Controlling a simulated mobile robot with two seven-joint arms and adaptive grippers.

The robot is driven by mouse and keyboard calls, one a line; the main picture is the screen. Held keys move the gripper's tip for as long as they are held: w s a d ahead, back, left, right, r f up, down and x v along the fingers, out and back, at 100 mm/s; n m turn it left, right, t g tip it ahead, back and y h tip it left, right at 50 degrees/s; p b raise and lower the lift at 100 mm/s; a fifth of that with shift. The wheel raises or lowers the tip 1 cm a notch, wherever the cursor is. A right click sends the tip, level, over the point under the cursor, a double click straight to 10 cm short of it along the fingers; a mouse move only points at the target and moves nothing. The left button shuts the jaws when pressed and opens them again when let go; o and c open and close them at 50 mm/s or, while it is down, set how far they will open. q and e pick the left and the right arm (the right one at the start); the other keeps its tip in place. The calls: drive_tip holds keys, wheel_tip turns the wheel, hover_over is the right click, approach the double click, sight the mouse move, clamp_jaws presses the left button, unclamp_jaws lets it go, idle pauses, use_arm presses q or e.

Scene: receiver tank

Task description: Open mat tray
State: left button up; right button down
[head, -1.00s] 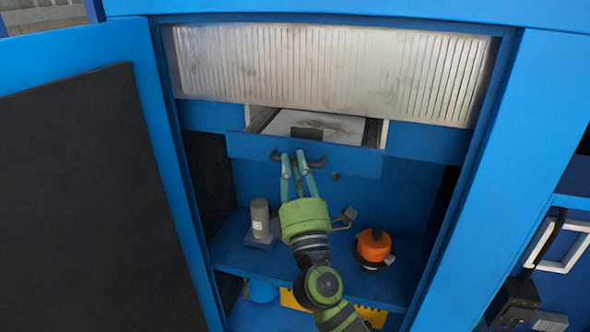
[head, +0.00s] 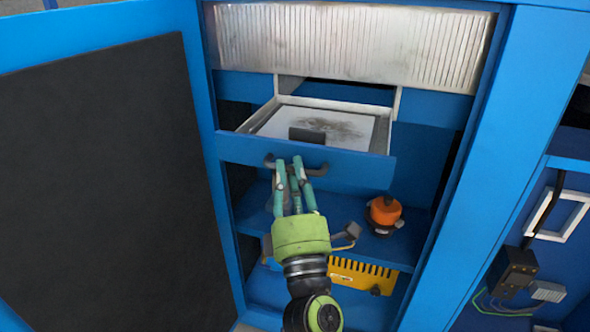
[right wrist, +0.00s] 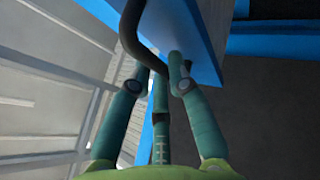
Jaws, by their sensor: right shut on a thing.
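The mat tray (head: 330,157) is a blue-fronted drawer in the blue cabinet, pulled well out. A pale sheet with a dark smudge and a small dark block lie in it. Its dark curved handle (head: 270,161) sits on the front face. My right gripper (head: 290,163) is shut on the handle, coming up from below and in front. In the right wrist view, the fingers (right wrist: 160,80) close around the dark handle bar (right wrist: 133,32) beside the blue drawer front (right wrist: 190,30). My left gripper is not in view.
The open cabinet door (head: 100,180) stands at the left. An orange-topped object (head: 385,211) sits on the shelf below the drawer. A yellow slotted part (head: 362,274) lies lower. A ribbed metal panel (head: 350,48) is above. The right cabinet post (head: 505,150) bounds the opening.

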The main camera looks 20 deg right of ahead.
drive_tip(key=shift+s+a, duration=0.1)
drive_tip(key=shift+s, duration=0.1)
drive_tip(key=c, duration=1.4)
unclamp_jaws()
drive_tip(key=v, duration=1.2)
